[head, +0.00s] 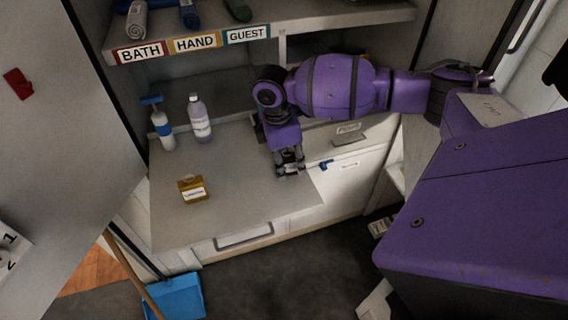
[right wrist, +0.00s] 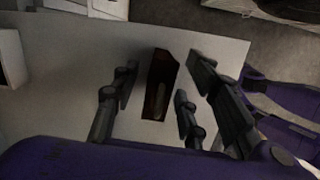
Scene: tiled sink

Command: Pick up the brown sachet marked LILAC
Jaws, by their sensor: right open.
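In the right wrist view, a dark brown sachet (right wrist: 160,85) stands between the spread fingers of my right gripper (right wrist: 162,75), with gaps on both sides. Its lettering cannot be read there. In the head view, my right gripper (head: 289,165) points down at the pale shelf board and largely hides what is between its fingers; a small pale patch shows there. A separate mustard-brown sachet (head: 193,188) with a white label stands to the left on the board; its word is too small to read. My left gripper is not in view.
A blue-and-white spray bottle (head: 162,130) and a clear bottle (head: 199,120) stand at the board's back left. An upper shelf labelled BATH, HAND and GUEST (head: 193,43) hangs above. A blue dustpan (head: 175,297) is on the floor. The board's front middle is clear.

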